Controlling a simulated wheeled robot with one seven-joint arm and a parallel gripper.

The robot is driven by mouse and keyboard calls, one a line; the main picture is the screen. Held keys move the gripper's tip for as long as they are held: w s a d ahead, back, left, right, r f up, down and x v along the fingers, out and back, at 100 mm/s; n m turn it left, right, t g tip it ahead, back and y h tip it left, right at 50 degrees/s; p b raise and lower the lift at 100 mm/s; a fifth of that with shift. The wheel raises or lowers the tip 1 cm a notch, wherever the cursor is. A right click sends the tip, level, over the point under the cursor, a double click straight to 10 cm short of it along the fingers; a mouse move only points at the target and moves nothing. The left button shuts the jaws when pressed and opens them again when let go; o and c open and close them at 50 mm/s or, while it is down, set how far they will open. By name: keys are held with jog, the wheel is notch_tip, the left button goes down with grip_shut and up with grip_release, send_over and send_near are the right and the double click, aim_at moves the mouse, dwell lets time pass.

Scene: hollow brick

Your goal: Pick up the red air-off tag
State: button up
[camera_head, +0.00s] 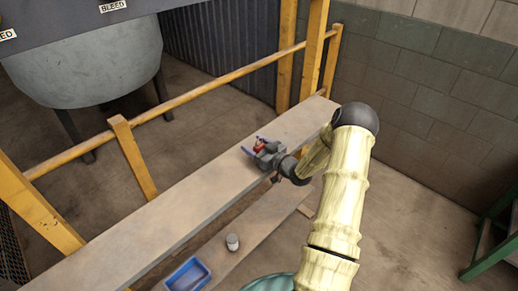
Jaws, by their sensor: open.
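The red air-off tag (260,147) shows as a small red patch on the long wooden plank, right at my gripper. My gripper (254,145) is low over the plank, with its blue-tipped fingers spread apart around the tag. The red piece lies between the fingers as seen from here. The dark gripper body hides part of it. I cannot tell whether the fingers touch it.
The wooden plank (150,225) runs from lower left to upper right beside a yellow railing (200,92). A lower board holds a blue tray (187,275) and a small grey-white jar (232,242). A grey tank (90,60) stands behind the railing. A green frame (492,250) stands at right.

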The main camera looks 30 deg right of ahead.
dwell(0.4)
jog(key=c, duration=1.1)
jog(key=shift+o, duration=0.2)
jog(key=shift+r, duration=0.1)
notch_tip(320, 180, up, 10)
jog(key=b, duration=0.2)
